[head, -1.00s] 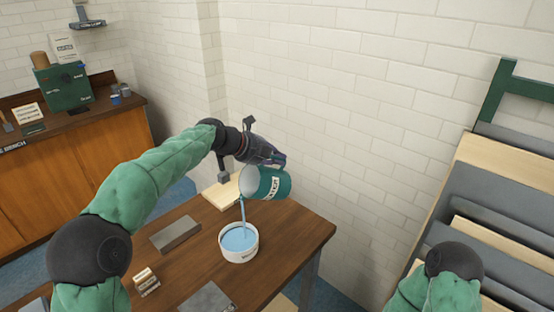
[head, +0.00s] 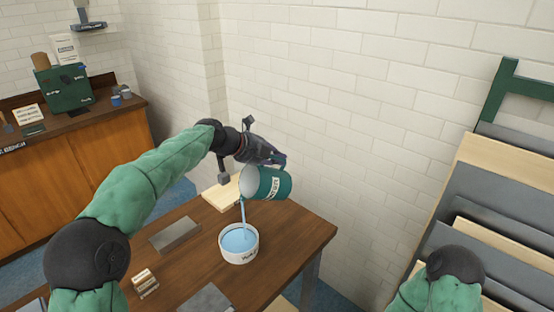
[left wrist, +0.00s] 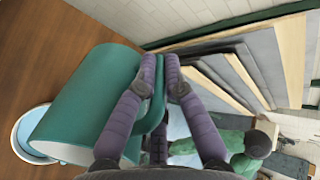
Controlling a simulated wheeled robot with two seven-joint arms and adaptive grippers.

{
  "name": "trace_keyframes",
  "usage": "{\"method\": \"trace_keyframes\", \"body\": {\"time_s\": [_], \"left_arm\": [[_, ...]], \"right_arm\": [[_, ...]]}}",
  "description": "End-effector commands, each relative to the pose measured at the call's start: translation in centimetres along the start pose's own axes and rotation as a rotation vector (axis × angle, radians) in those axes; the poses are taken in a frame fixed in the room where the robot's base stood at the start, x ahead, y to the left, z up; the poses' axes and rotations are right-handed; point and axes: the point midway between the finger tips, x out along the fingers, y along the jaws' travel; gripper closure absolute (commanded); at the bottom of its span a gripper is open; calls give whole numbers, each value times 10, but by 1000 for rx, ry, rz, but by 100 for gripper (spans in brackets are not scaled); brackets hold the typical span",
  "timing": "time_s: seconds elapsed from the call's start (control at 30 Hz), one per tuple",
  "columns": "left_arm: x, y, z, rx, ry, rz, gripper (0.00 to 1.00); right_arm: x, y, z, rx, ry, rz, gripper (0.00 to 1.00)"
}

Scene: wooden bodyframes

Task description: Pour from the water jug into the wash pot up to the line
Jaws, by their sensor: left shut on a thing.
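The teal water jug (head: 268,183) is tilted on its side above the table, its mouth to the left. A blue stream runs from its lip into the white wash pot (head: 240,256), which stands on the wooden table and holds blue water. The line inside the pot is too small to make out. My left gripper (head: 274,160) is shut on the jug's handle. In the left wrist view the fingers (left wrist: 158,85) close around the handle of the jug (left wrist: 95,95), and part of the pot (left wrist: 30,130) shows below. My right gripper is out of view.
A grey slab (head: 174,234), a pale board (head: 222,193), a small block (head: 145,283) and another grey plate (head: 208,299) lie on the table (head: 300,234). A rack of boards (head: 490,215) stands at the right. A brick wall is close behind the table.

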Motion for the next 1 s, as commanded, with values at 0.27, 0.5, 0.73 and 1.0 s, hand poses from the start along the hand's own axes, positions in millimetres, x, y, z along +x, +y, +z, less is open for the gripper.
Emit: {"method": "trace_keyframes", "body": {"time_s": [0.27,0.5,0.73,1.0], "left_arm": [[-2,-1,0,1,-3,-7,100],[-2,-1,0,1,-4,-11,100],[-3,-1,0,1,-4,-15,100],[-3,-1,0,1,-5,-19,100]], "right_arm": [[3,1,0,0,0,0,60],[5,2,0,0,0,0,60],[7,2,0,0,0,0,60],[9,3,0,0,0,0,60]]}}
